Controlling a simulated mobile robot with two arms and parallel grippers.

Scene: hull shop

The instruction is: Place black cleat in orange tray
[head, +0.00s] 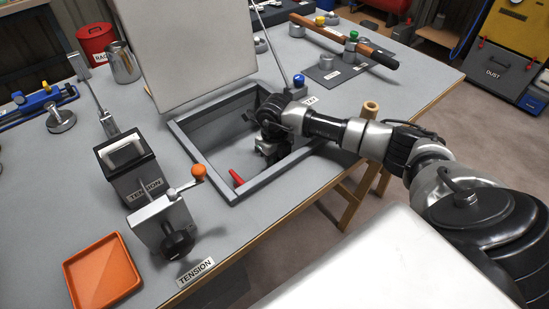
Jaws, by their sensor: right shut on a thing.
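The orange tray (102,273) lies empty on the grey bench at the lower left. My right gripper (268,150) reaches down into an open recessed bin (180,138) in the bench top. It is shut on a small dark piece that looks like the black cleat, mostly hidden by the fingers and the dark bin. My left gripper is not in view.
The bin's pale lid (190,50) stands raised behind it. A red piece (236,178) shows at the bin's front wall. A crank device with an orange knob (198,171) and a black TENSION box (128,172) stand between bin and tray.

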